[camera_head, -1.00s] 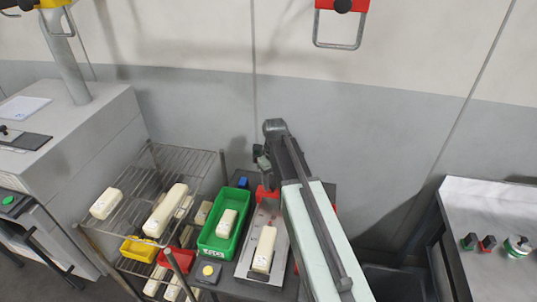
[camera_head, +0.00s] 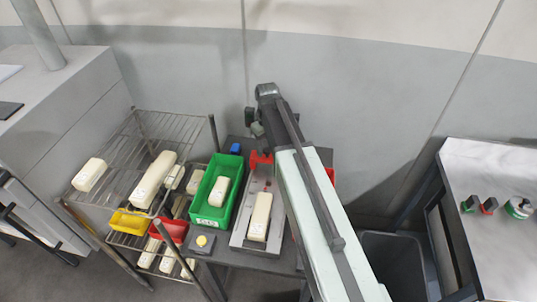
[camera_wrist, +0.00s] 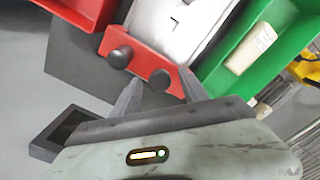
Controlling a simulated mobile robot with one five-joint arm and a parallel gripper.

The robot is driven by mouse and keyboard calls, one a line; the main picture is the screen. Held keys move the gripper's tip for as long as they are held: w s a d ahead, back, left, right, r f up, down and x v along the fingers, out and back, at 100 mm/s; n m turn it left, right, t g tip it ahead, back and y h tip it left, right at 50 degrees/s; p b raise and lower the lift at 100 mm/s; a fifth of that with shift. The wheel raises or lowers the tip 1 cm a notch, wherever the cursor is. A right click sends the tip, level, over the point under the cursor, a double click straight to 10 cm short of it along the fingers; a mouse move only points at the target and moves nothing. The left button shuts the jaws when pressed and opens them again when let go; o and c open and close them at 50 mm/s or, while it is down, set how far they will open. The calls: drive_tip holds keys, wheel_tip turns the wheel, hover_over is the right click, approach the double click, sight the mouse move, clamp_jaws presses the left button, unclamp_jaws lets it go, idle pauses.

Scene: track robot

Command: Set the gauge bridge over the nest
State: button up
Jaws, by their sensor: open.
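The gauge bridge appears to be the red bar with two dark knobs (camera_wrist: 140,62) in the wrist view. In the head view red shows at the far end of the plate (camera_head: 260,158), beside my arm. My gripper (camera_wrist: 161,78) is open, with its fingertips at the near side of the red bar; I cannot tell whether they touch it. The nest seems to be on the grey metal plate (camera_head: 241,233), which also shows pale beyond the bar in the wrist view (camera_wrist: 172,22). A cream block (camera_head: 260,216) lies on the plate's near part.
A green bin (camera_head: 202,213) with a cream block stands left of the plate. A wire rack (camera_head: 140,128) with cream blocks is farther left. A yellow-topped button box (camera_head: 202,241) sits nearby. A steel bench (camera_head: 490,170) stands right.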

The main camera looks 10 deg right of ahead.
drive_tip(key=shift+f, duration=0.1)
drive_tip(key=shift+c, duration=0.3)
clamp_jaws()
idle(1.0)
